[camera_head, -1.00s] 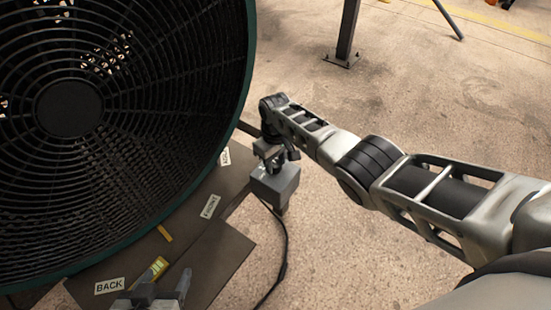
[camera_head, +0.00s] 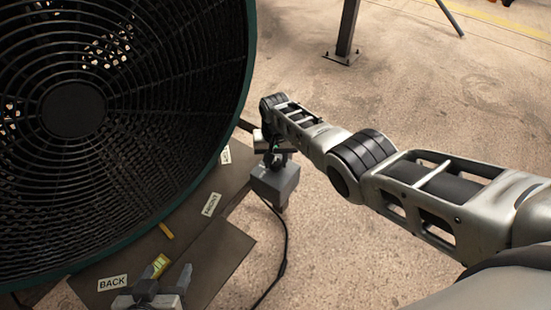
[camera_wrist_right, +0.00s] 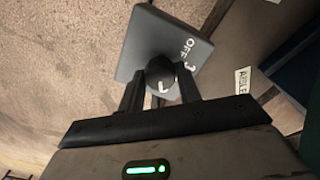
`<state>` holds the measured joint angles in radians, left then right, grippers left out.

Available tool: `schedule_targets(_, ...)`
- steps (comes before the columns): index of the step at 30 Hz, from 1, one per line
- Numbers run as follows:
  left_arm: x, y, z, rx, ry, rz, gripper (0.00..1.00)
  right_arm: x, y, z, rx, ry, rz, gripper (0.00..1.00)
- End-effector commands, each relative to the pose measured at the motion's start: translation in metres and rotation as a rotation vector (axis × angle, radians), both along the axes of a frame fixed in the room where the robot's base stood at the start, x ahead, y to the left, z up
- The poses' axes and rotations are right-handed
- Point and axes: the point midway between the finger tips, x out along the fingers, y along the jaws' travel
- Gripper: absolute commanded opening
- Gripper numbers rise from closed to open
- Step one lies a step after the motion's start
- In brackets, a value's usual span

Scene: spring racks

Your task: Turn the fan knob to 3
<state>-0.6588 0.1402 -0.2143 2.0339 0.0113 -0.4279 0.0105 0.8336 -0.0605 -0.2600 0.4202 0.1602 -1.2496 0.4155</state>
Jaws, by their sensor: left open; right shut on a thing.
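The large dark fan (camera_head: 150,150) with a green rim fills the left of the head view. A grey control box (camera_head: 274,184) stands at its right side; it also shows in the right wrist view (camera_wrist_right: 148,38). The round dark knob (camera_wrist_right: 160,70) on the box has a white mark. "OFF" is printed beside it, and another mark is partly hidden. My right gripper (camera_wrist_right: 160,88) is shut on the knob, one finger on each side. In the head view, the right gripper (camera_head: 273,158) hides the knob. My left gripper (camera_head: 168,282) is open and empty at the bottom.
A black cable (camera_head: 284,245) runs from the box along the floor. Labels "BACK" (camera_head: 112,282), "FRONT" (camera_head: 211,204) and "AISLE" (camera_wrist_right: 242,81) lie on the dark base plate (camera_head: 215,255). A metal post (camera_head: 347,30) stands behind. The floor to the right is clear.

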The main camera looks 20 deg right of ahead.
Motion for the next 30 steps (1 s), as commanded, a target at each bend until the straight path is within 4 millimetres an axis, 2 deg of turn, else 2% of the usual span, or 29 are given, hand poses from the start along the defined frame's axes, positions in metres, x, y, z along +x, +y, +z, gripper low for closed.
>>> schedule_targets(16, -0.0007, 0.0018, -0.0009, 0.006, 0.002, -0.003, 0.63, 0.0017, -0.0004, 0.0018, 0.000, -0.004, -0.026, 0.11)
schedule_targets(17, -0.0007, 0.0017, -0.0009, 0.006, 0.002, -0.003, 0.63, 0.0017, -0.0003, 0.0018, 0.000, -0.004, -0.026, 0.39)
schedule_targets(18, -0.0007, 0.0018, -0.0009, 0.006, 0.002, -0.003, 0.63, 0.0017, -0.0003, 0.0018, 0.000, -0.004, -0.026, 0.51)
schedule_targets(19, -0.0007, 0.0018, -0.0009, 0.006, 0.002, -0.003, 0.63, 0.0016, -0.0003, 0.0017, 0.000, -0.004, -0.025, 0.56)
schedule_targets(27, -0.0009, 0.0017, -0.0005, 0.006, 0.004, -0.004, 0.63, 0.0007, -0.0002, 0.0015, -0.001, -0.002, -0.023, 0.56)
schedule_targets(30, -0.0009, 0.0018, 0.0048, 0.006, 0.003, -0.003, 0.63, 0.0009, 0.0000, 0.0085, 0.000, -0.002, -0.023, 0.56)
